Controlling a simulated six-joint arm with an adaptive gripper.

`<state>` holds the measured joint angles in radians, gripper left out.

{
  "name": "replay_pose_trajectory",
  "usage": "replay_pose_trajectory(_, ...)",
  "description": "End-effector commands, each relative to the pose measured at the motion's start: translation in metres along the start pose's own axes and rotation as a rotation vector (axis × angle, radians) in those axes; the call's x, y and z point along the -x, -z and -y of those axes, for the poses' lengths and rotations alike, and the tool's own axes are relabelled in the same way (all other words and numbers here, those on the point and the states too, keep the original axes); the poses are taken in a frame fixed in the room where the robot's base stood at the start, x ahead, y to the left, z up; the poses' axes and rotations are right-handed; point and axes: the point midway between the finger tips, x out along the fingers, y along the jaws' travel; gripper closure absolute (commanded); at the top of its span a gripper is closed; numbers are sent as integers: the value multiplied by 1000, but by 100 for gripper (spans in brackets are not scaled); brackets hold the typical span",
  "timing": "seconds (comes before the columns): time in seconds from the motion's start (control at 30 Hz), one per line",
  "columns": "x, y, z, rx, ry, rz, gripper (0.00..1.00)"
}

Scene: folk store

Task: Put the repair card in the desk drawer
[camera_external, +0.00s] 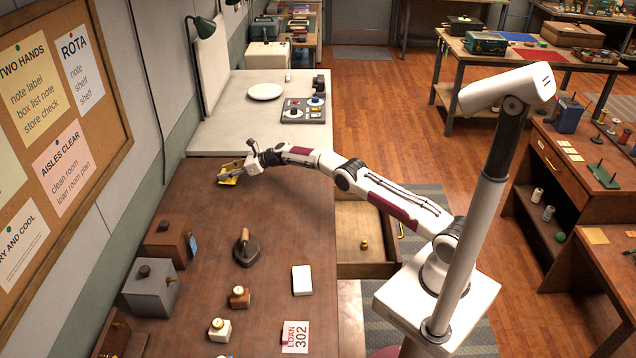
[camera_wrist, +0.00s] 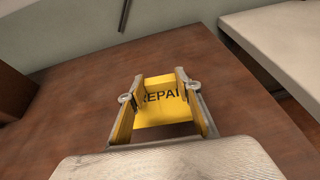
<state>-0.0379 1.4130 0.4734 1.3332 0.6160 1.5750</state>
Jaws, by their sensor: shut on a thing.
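The yellow repair card (camera_wrist: 162,108) sits between the fingers of my gripper (camera_wrist: 160,100) in the wrist view, with part of its "REPAIR" lettering covered by the fingers. In the external view my gripper (camera_external: 240,172) is at the far end of the brown desk (camera_external: 205,205), shut on the repair card (camera_external: 228,180). The card is low at the desk top; I cannot tell whether it touches it. The desk drawer (camera_external: 368,238) is pulled open at the desk's right side, with a small brass-coloured thing inside.
A dark iron (camera_external: 246,250), a white block (camera_external: 302,280), a "LOAN 302" card (camera_external: 295,337) and two small bottles (camera_external: 238,297) stand on the desk. Boxes (camera_external: 152,290) line the wall side. A pale bench (camera_external: 225,125) adjoins the far end. My arm spans above the drawer side.

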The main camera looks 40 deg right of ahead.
Motion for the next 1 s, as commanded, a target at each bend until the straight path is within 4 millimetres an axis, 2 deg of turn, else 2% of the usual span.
replay_pose_trajectory(0.2, -6, 16, 0, 1, 0, 0, 77)
replay_pose_trajectory(0.8, -9, 21, 0, 1, 0, 0, 77)
replay_pose_trajectory(0.83, -9, 21, 0, 1, 0, 0, 58)
replay_pose_trajectory(0.87, -9, 21, 0, 1, 0, 0, 51)
replay_pose_trajectory(1.0, -9, 21, 0, 1, 0, 0, 49)
